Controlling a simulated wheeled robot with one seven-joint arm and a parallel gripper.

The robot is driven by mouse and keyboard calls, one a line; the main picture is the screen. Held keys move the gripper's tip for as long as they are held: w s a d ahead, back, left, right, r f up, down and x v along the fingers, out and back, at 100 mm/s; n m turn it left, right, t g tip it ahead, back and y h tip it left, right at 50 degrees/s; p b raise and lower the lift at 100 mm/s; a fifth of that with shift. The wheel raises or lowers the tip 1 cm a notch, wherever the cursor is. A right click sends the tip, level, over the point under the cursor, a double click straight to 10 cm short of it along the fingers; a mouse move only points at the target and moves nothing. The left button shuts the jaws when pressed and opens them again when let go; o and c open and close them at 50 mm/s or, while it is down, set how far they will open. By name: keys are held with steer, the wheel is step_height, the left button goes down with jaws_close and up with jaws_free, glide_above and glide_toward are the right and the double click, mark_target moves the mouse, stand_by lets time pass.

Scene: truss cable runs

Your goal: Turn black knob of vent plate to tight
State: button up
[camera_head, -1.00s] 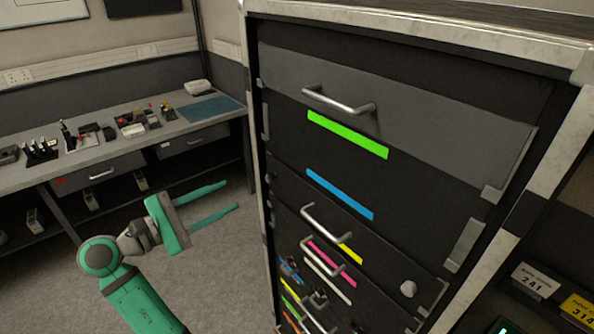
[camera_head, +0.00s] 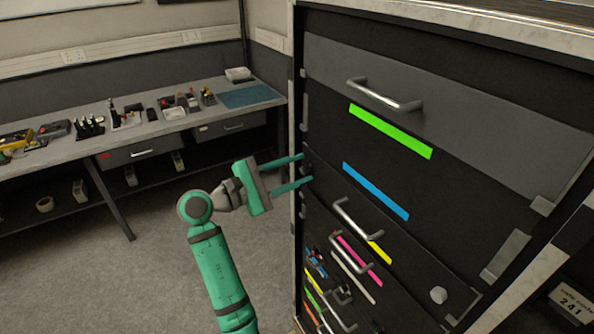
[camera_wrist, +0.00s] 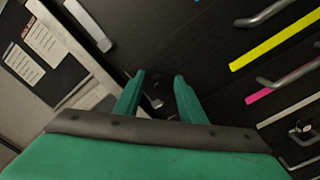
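My gripper (camera_head: 307,168) is open at the left edge of the rack's front, with its two green fingers apart. In the wrist view my gripper (camera_wrist: 158,77) faces a dark panel. A small dark knob-like piece (camera_wrist: 157,102) shows between the fingers, apart from them. I cannot tell its turn position. In the head view this piece does not show clearly. The black panel with the blue strip (camera_head: 375,191) lies to the right of the fingertips.
The rack's metal frame (camera_head: 297,75) stands close beside the fingers. Bar handles (camera_head: 385,95) stick out from the rack front, and more handles and cables are lower down. A workbench (camera_head: 160,125) with tools stands at the back left. The floor between is clear.

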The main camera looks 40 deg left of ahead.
steer(key=shift+w, duration=0.1)
jaws_close()
